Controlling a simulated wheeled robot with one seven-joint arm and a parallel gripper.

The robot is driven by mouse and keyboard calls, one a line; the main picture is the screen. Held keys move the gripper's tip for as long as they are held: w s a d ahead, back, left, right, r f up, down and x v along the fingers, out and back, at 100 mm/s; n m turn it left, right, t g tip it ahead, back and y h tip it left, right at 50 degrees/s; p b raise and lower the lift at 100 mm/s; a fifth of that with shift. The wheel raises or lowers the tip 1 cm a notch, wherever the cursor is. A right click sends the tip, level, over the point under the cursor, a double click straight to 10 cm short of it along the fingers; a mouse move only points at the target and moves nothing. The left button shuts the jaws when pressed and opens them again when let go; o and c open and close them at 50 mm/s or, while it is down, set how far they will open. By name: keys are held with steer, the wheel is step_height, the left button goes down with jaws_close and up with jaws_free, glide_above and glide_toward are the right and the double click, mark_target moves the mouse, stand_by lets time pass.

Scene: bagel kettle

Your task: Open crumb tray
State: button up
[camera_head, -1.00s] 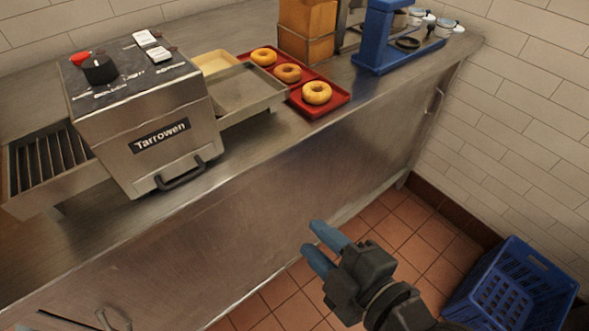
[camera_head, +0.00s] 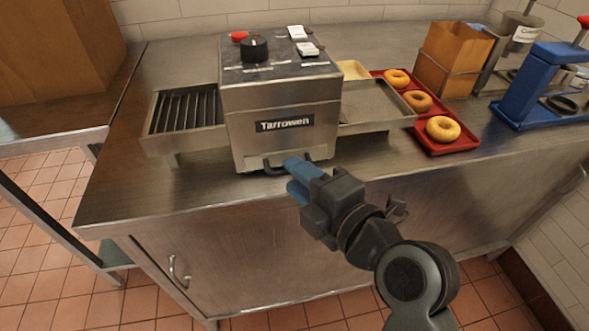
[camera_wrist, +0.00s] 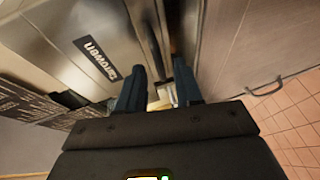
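The steel Tarrowen toaster (camera_head: 280,105) stands on the counter. A dark handle (camera_head: 263,168) sits low on its front, and the crumb tray looks shut against the body. My gripper (camera_head: 292,178) is at the right part of this handle in the head view, its blue fingers partly covering it. In the wrist view, the fingers of my gripper (camera_wrist: 160,88) are apart, with the dark handle (camera_wrist: 152,45) seen just beyond and between them. I cannot tell whether they touch it. Nothing is clearly held.
A slatted rack (camera_head: 185,110) juts from the toaster's left and a steel chute (camera_head: 375,103) from its right. A red tray (camera_head: 468,142) with bagels, a brown bin (camera_head: 450,60) and a blue stand (camera_head: 535,90) are farther right. The counter front is clear.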

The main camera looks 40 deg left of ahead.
steer(key=shift+x, duration=0.85)
steer(key=shift+c, duration=0.3)
jaws_close()
stand_by(0.5)
